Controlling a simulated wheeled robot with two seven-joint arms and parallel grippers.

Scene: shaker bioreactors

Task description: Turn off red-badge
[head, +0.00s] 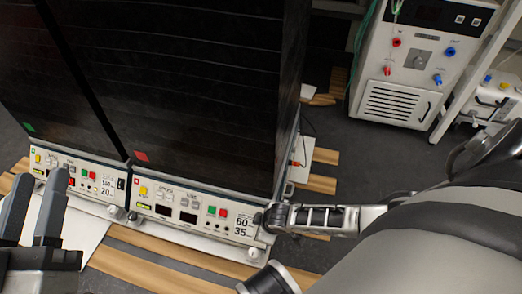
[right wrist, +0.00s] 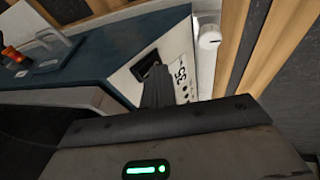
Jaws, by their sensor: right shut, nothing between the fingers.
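The red-badge shaker is the right-hand dark cabinet, with a red badge (head: 141,156) at its lower left. Its white control panel (head: 175,200) has coloured buttons and a lit display (head: 241,226) reading 60 and 35. My right gripper (head: 264,218) is shut and empty at the panel's right end. In the right wrist view its closed fingertips (right wrist: 156,84) are at a black square switch (right wrist: 147,66) beside the 35 display and partly cover it. Whether they touch, and the switch position, I cannot tell. My left gripper (head: 36,200) is open and empty at the lower left.
A similar shaker with a green badge (head: 28,127) stands close on the left, its display (head: 107,187) lit. A white power-supply-like unit (head: 410,70) with coloured knobs stands at the back right. Wooden slats (head: 160,260) lie in front of the shakers.

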